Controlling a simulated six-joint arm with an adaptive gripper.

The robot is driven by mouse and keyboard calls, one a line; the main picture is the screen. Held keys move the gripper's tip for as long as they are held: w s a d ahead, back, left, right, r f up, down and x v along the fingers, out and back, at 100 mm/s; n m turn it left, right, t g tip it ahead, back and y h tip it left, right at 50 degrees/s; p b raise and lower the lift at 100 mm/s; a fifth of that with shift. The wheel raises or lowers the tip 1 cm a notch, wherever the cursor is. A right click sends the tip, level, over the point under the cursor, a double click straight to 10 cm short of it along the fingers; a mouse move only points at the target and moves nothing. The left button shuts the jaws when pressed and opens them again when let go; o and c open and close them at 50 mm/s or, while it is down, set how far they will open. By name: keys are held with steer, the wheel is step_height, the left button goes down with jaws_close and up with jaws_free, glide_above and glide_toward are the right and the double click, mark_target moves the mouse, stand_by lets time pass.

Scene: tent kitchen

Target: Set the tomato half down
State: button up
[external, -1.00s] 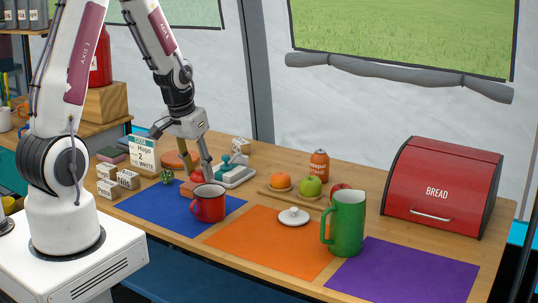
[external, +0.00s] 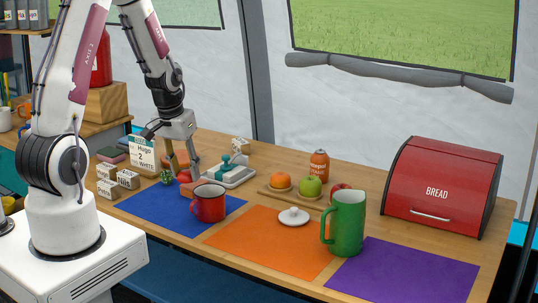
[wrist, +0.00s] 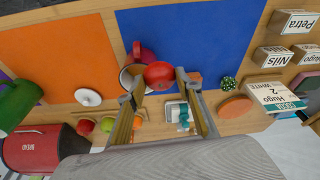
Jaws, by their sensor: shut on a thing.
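The tomato half (external: 184,176) is red and round. It sits between the fingertips of my gripper (external: 182,170), low at the back of the blue mat (external: 160,210). In the wrist view the tomato half (wrist: 159,75) shows between the two fingers of my gripper (wrist: 155,78), which is shut on it. A reddish-brown block (external: 190,188) is close in front of it, by the red mug (external: 209,203). I cannot tell whether the tomato half touches anything beneath it.
A teal-and-white device (external: 232,172) is to the right. A white lid (external: 294,216) and green jug (external: 344,222) stand farther right. The purple mat (external: 410,272) is bare.

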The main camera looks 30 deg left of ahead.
steer(key=w+a+f+n, duration=0.1)
steer(key=w+a, duration=0.3)
steer(key=a, duration=0.3)
steer(key=shift+w+a, duration=0.15)
steer(key=shift+a, duration=0.2)
steer(key=shift+f, duration=0.1)
glide_above(180, 204)
steer(key=shift+s+f, duration=0.2)
steer(key=shift+f, duration=1.4)
steer(key=shift+s+f, duration=0.15)
steer(key=shift+f, duration=1.4)
steer(key=shift+f, duration=0.1)
steer(key=shift+f, duration=1.75)
steer(key=shift+f, duration=0.1)
